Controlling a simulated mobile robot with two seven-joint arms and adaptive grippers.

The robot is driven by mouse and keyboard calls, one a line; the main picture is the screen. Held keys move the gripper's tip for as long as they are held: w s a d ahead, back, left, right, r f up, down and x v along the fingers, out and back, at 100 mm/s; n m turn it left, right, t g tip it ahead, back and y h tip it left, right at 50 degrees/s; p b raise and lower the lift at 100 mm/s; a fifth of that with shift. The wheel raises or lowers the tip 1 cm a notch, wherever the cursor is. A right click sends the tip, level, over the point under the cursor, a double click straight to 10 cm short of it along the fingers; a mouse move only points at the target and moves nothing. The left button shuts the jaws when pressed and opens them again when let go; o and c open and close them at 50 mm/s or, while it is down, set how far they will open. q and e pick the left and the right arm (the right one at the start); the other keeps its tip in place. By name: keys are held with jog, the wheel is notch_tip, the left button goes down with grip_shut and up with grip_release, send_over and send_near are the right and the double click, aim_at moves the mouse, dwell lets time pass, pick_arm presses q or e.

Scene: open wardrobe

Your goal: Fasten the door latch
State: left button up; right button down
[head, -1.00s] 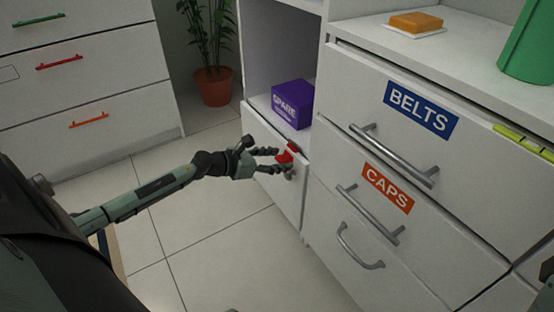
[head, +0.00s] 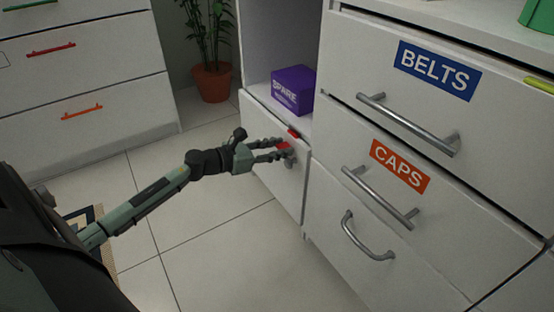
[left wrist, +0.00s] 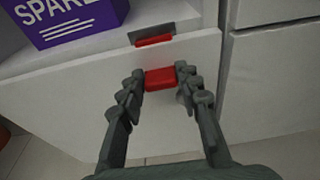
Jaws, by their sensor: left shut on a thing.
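The door (head: 268,149) is a white panel below the open compartment, shown upright and closed or nearly so. The latch's red block (left wrist: 160,78) is on the outer face of the door near its top edge. A red piece (left wrist: 154,41) on a dark plate sits just above, at the compartment floor's edge; a small gap shows between the two. My left gripper (head: 284,149) is shut on the red block, with one finger at each side in the left wrist view (left wrist: 161,79). My right gripper is not in view.
A purple SPARE box (head: 293,90) stands in the compartment above the door. Drawers labelled BELTS (head: 436,70) and CAPS (head: 400,166) with protruding metal handles are to the right. A potted plant (head: 212,81) stands behind. The tiled floor in front is clear.

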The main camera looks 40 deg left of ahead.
pick_arm(q)
jog(key=shift+w+f+t, duration=0.15)
jog(key=shift+f+t, duration=0.15)
jog(key=shift+t, duration=0.1)
jog(key=shift+w+f+t+h, duration=0.1)
jog(key=shift+t+h, duration=0.2)
jog(key=shift+t, duration=0.3)
jog(key=o, duration=1.2)
jog(key=shift+c, duration=0.2)
jog(key=shift+d, duration=0.1)
jog(key=v, duration=1.2)
